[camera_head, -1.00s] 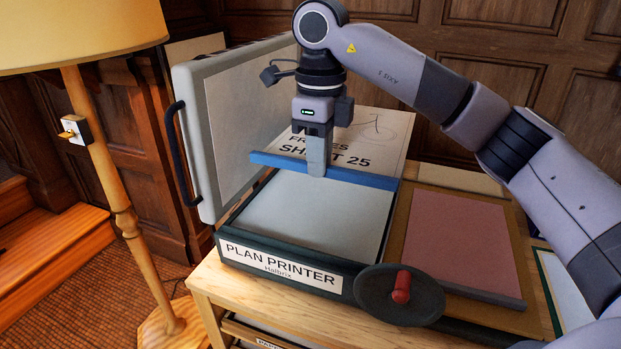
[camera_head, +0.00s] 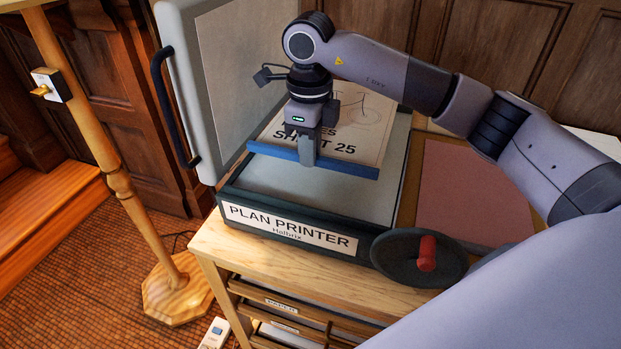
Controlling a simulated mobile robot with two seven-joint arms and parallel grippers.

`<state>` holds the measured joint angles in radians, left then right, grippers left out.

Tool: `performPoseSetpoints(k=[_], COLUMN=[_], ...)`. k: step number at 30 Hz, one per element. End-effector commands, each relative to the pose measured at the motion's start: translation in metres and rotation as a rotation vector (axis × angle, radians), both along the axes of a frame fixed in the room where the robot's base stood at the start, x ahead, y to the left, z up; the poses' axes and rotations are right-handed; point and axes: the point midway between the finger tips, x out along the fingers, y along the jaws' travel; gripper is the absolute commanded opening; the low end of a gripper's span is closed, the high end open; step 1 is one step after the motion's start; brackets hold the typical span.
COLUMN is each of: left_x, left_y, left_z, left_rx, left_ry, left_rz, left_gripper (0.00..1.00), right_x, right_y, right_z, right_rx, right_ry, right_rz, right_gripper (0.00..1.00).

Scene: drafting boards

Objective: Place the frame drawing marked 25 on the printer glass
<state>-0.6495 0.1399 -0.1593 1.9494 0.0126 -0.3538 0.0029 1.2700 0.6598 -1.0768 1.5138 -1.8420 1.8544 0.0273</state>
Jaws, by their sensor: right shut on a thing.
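The drawing marked Sheet 25 (camera_head: 345,118) has a blue strip along its near edge and a bicycle outline on it. My right gripper (camera_head: 307,160) is shut on the blue strip. The sheet is over the back part of the printer's pale glass (camera_head: 330,190); I cannot tell whether it touches the glass everywhere. The plan printer (camera_head: 290,229) stands on a wooden cabinet. Its lid (camera_head: 240,75) is open, raised at the left. My left gripper is not in view.
A red-knobbed crank (camera_head: 426,252) sticks out at the printer's front right. A pink board (camera_head: 470,190) lies to the right. A wooden lamp post (camera_head: 125,190) stands at the left. Drawers (camera_head: 280,303) are below the printer.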

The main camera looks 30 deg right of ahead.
Motion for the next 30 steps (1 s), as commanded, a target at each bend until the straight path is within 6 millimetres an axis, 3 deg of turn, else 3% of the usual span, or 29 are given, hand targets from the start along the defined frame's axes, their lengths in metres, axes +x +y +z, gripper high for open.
performPoseSetpoints(k=[4, 11, 18, 29, 30], left_x=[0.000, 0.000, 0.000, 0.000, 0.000], left_y=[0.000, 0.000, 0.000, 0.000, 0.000], left_z=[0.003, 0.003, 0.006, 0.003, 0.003], left_rx=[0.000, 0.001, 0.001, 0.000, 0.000], left_ry=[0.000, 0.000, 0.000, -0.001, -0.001], left_rz=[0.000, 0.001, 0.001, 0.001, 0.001], left_gripper=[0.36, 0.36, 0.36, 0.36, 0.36], right_x=[-0.001, 0.000, 0.000, 0.000, 0.000], right_y=[0.000, 0.000, 0.000, 0.000, 0.000], right_z=[-0.028, -0.045, -0.079, -0.085, -0.085], right_rx=[-0.001, 0.000, -0.001, -0.001, 0.000], right_ry=[0.001, 0.000, 0.001, -0.002, -0.001], right_rz=[0.000, 0.000, 0.000, 0.000, 0.000], right_gripper=[0.00, 0.00, 0.00, 0.00, 0.22])
